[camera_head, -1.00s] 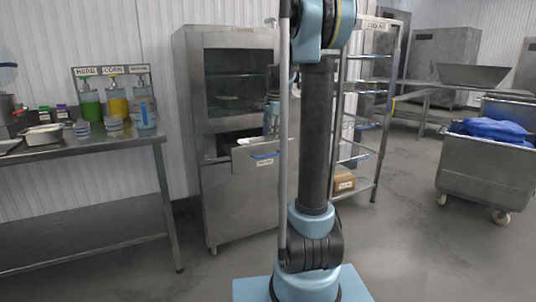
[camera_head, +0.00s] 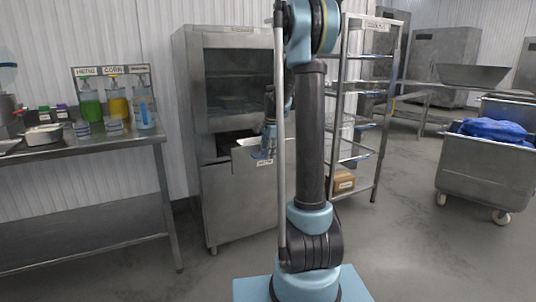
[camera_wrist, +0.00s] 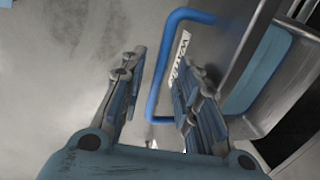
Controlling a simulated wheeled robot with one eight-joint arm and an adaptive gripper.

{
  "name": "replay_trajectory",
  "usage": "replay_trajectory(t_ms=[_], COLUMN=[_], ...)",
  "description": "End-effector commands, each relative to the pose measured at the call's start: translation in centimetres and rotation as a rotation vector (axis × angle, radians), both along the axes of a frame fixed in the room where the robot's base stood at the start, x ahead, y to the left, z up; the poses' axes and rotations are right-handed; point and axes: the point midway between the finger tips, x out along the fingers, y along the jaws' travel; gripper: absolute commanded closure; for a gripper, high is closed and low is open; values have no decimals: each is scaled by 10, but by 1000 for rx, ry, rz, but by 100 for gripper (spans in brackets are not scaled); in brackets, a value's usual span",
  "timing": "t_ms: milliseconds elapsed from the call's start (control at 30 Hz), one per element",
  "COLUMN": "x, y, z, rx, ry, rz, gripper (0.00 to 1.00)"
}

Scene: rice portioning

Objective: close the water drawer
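The water drawer (camera_head: 243,163) sticks out open from the front of the steel cabinet (camera_head: 225,205). In the wrist view its blue bar handle (camera_wrist: 157,80) and white "WATER" label (camera_wrist: 182,50) are visible. My gripper (camera_head: 265,150) is at the drawer front, over the handle in the head view. In the wrist view my gripper (camera_wrist: 158,85) is open, its two fingers apart with the handle bar between them in the picture. I cannot tell whether a finger touches the bar. My arm hides part of the drawer's right side in the head view.
A steel table (camera_head: 90,147) with sauce bottles (camera_head: 117,99) and small containers stands at the left. A wire rack (camera_head: 381,110) stands right of the cabinet, with a cardboard box (camera_head: 343,181) low on it. A wheeled bin (camera_head: 485,170) is at the right. The floor between is clear.

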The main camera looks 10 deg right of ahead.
Motion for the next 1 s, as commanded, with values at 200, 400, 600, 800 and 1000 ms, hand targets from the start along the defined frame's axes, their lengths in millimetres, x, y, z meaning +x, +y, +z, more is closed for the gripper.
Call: replay_trajectory(t_ms=[200,400,600,800,1000], x=[0,0,8,38,87], y=[0,0,2,12,28], z=[0,0,0,1,1], rx=[0,0,0,0,0], ry=[0,0,0,-1,-1], rz=[0,0,1,2,2], gripper=[100,100,100,100,100])
